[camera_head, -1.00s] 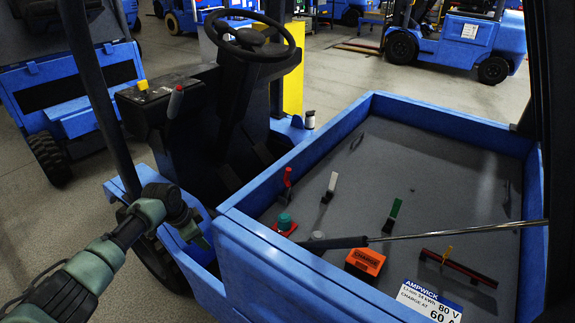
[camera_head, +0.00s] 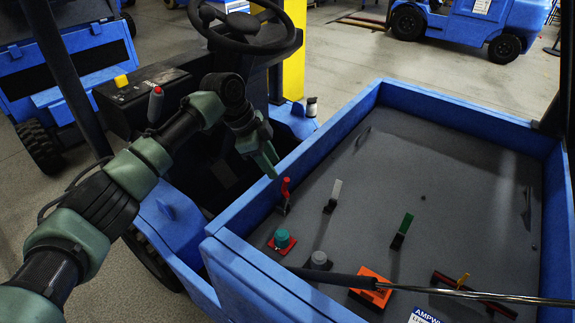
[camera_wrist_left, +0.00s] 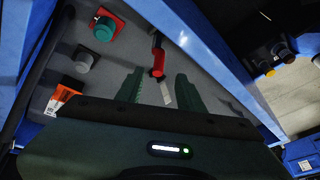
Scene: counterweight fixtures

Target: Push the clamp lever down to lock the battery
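Several small levers stand in the grey-floored bay, and no readable label tells which is the clamp lever. A red-handled lever (camera_head: 285,188) stands upright near the bay's left wall; it also shows in the left wrist view (camera_wrist_left: 158,62). A white-handled lever (camera_head: 335,190) and a green-handled lever (camera_head: 405,224) stand farther right, and a yellow-handled one (camera_head: 463,281) is at the front right. My left gripper (camera_head: 268,166) is above the left wall, close to the red lever but apart from it. In the left wrist view its fingers (camera_wrist_left: 160,76) are spread with nothing held. My right gripper is out of view.
The blue bay wall (camera_head: 330,130) rises beside the levers. A teal button on a red base (camera_head: 282,238), a grey knob (camera_head: 319,260) and an orange block (camera_head: 371,285) are near the front. A dark rod (camera_head: 420,290) crosses there. The back floor is clear.

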